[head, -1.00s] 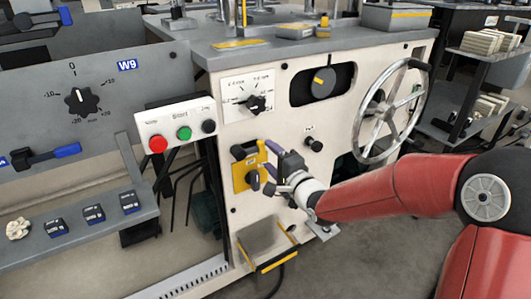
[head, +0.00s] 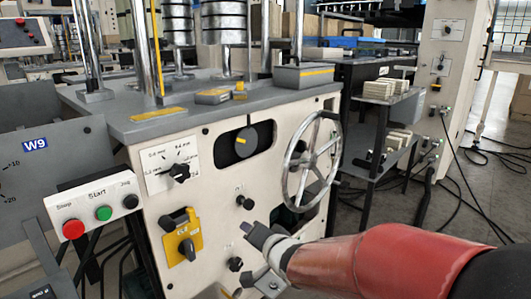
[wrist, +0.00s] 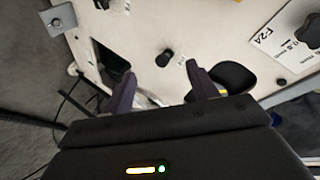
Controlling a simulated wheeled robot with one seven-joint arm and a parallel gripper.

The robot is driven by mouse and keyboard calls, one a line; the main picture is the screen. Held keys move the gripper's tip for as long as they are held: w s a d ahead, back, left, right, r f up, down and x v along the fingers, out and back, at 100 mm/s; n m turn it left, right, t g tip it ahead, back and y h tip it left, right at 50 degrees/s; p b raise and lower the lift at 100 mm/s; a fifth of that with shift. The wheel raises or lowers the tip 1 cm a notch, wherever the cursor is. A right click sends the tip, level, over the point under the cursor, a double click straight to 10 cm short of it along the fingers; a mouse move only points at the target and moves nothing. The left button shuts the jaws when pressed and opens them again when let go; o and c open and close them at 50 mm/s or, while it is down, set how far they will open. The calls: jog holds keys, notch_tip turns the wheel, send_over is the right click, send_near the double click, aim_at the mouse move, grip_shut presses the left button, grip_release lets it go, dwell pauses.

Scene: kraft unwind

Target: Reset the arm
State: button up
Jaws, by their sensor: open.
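My gripper (head: 258,236) is at the end of my red arm in the head view, in front of the cream machine panel, low and right of the yellow switch plate (head: 181,238). In the wrist view my gripper (wrist: 165,92) shows two dark fingers spread apart with nothing between them. A small black knob (wrist: 165,58) on the panel lies beyond the fingertips, apart from them. The wrist view is tilted, with the gauge plate (wrist: 285,38) at its upper right.
A spoked handwheel (head: 311,161) stands right of the gripper. A button box (head: 98,205) with red, green and black buttons is at left. A rack (head: 385,135) with stacked pale blocks stands beyond the machine. Open floor (head: 450,205) with cables lies right.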

jog(key=s+d+r+n+h, duration=0.15)
jog(key=s+d+h, duration=0.3)
jog(key=d, duration=0.55)
jog(key=s+d+n+g+h, duration=0.1)
jog(key=s+d+g, duration=0.2)
jog(key=s, duration=0.7)
jog(key=s+d+n+g, duration=0.2)
jog(key=s+d, duration=0.4)
jog(key=s, duration=0.4)
jog(key=shift+s+d+r+g+h, duration=0.25)
jog(key=shift+d+g+h, duration=0.1)
jog(key=shift+g, duration=0.15)
